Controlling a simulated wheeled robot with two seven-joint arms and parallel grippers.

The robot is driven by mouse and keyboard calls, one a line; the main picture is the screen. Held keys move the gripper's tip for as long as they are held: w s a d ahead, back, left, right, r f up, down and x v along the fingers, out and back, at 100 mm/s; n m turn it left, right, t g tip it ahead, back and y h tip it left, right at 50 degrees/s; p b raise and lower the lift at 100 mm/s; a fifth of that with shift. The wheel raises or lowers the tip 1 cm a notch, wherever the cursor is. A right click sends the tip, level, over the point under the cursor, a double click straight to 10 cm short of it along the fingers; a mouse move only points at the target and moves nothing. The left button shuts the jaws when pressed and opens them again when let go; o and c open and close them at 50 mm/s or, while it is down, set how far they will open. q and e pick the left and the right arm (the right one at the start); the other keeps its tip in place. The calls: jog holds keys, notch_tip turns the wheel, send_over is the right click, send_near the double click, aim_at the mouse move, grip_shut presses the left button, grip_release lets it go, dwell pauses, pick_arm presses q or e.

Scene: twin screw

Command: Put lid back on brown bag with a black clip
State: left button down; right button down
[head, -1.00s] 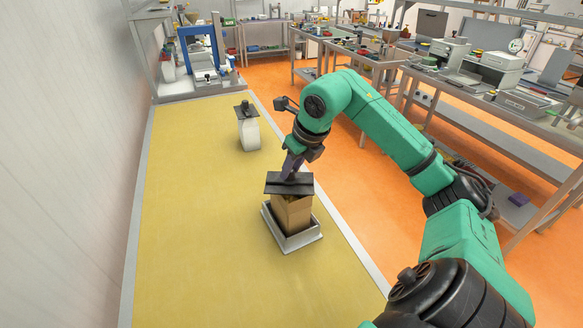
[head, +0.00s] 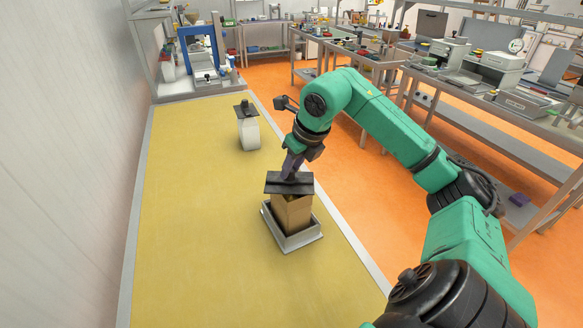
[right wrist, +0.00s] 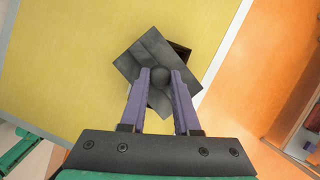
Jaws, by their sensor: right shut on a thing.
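A brown bag (head: 292,215) stands upright in a grey tray (head: 273,234) on the yellow table. A flat black lid (head: 275,187) with a knob is at the bag's top; a narrow gap with bag edge shows under its front, so I cannot tell if it is fully seated. My right gripper (head: 291,176) is shut on the lid's knob from above. In the right wrist view the purple fingers (right wrist: 160,80) hold the round knob of the square lid (right wrist: 133,62), which looks turned relative to a dark shape below it. My left gripper is not in view.
A white container (head: 249,134) with its own black lid (head: 245,108) stands farther back on the yellow table (head: 190,200). A wall runs along the left. A blue-framed device (head: 203,55) stands at the far end. The table's left part is clear.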

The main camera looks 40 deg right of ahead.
jog(key=shift+c, duration=0.4)
grip_release()
notch_tip(320, 180, up, 7)
jog(key=p, duration=0.6)
dwell(0.4)
grip_shut()
jog(key=shift+f, duration=0.2)
dwell(1.3)
